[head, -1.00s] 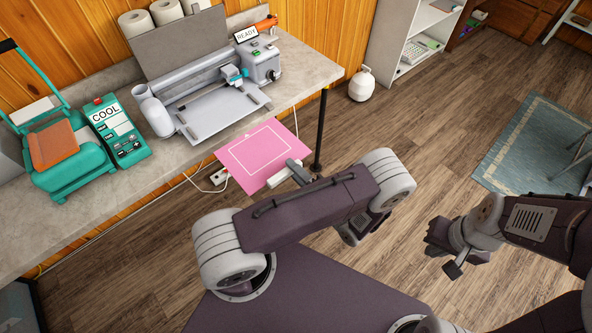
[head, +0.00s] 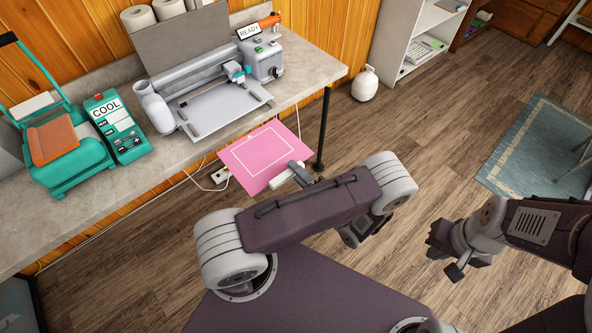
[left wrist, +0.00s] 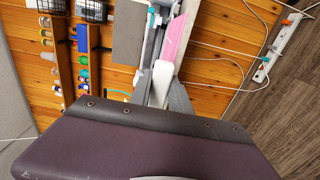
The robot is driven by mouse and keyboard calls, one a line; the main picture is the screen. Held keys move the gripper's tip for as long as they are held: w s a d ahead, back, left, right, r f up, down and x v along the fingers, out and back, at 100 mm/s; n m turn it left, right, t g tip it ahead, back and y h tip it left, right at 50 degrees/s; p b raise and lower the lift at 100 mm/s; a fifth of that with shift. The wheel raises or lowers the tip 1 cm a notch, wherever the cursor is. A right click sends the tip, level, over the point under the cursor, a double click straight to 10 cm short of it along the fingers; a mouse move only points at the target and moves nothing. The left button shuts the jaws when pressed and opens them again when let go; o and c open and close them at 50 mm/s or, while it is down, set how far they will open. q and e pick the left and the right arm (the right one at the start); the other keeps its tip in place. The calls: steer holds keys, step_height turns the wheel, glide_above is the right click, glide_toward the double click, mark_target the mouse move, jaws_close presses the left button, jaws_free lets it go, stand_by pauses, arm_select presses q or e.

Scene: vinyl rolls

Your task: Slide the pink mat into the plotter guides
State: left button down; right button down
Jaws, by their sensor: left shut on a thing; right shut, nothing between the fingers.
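The pink mat (head: 258,152) with a white outline is held out in front of the table, near the plotter's front edge and apart from it in the head view. My left gripper (head: 297,172) is shut on the mat's near right edge. In the left wrist view the mat (left wrist: 176,38) shows as a thin pink strip beyond the fingers. The plotter (head: 212,88) stands on the table with a grey bed and dark guides (head: 194,129) along it. My right gripper (head: 450,262) is shut and empty, over the floor at the right.
A teal heat press (head: 65,155) and a teal control box reading COOL (head: 117,128) stand left of the plotter. The table's front edge (head: 185,165) and a black leg (head: 323,130) are near the mat. White cables hang below.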

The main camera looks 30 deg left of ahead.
arm_select(q)
glide_toward(268, 144)
steer(key=shift+w+a+r+p, duration=0.1)
steer(key=shift+a+r+p, duration=0.2)
steer(key=shift+a+r, duration=0.15)
stand_by(0.5)
steer(key=shift+x, duration=4.55)
steer(key=shift+f, duration=0.1)
steer(key=x, duration=0.9)
steer(key=shift+b, duration=0.45)
steer(key=shift+w+a, duration=0.1)
steer(key=shift+a, duration=0.1)
